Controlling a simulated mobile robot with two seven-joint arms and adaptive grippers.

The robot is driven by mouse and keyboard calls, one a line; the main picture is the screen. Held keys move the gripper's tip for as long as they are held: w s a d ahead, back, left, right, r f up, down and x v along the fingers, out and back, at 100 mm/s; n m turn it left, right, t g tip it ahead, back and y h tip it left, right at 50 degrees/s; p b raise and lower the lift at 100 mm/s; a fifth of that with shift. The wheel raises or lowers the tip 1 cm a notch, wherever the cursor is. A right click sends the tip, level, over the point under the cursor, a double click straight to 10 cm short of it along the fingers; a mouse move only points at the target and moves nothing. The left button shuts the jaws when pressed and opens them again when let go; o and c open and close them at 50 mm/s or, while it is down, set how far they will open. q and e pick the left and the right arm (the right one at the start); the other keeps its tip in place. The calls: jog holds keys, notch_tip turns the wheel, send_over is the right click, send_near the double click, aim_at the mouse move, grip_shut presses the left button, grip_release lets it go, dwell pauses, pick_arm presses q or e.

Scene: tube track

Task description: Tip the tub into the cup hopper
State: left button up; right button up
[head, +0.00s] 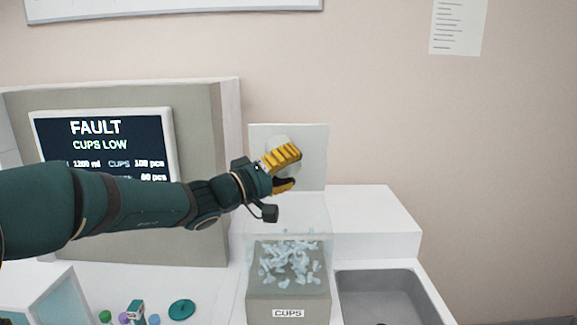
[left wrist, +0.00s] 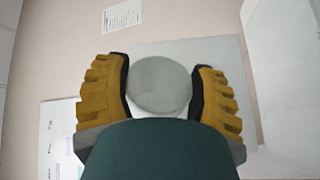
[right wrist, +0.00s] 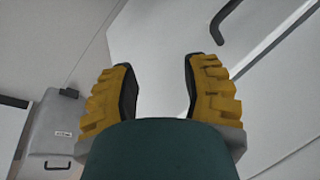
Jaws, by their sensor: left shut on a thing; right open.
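The cup hopper (head: 288,298), marked CUPS, stands at the front centre of the counter in the head view. Its upper walls are clear, and many pale blue pieces (head: 289,264) lie inside. A pale panel (head: 315,150) stands upright behind it. My left gripper (head: 286,170) is above the hopper, shut on the tub. The tub is mostly hidden by the gripper in the head view; its round pale grey face (left wrist: 161,85) shows between the fingers in the left wrist view. My right gripper (right wrist: 160,90) is open and empty, out of the head view.
A screen (head: 105,145) reading FAULT, CUPS LOW is at the left. A grey sink-like basin (head: 385,295) is right of the hopper, with a white raised block (head: 375,215) behind it. A teal disc (head: 182,309) and several small coloured items lie at front left.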

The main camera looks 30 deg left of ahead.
pick_arm(q)
jog(key=shift+r+n+y+p, duration=0.1)
jog(key=shift+n+y+p, duration=0.4)
jog(key=shift+n+p, duration=0.75)
jog(key=shift+n, duration=0.45)
jog(key=shift+n+g+p, duration=0.5)
jog(key=shift+n+p, duration=0.4)
jog(key=shift+p, duration=0.1)
jog(key=shift+n+p, duration=0.8)
jog(key=shift+p, duration=0.3)
jog(key=shift+g+y, duration=0.3)
jog(key=shift+f, duration=0.2)
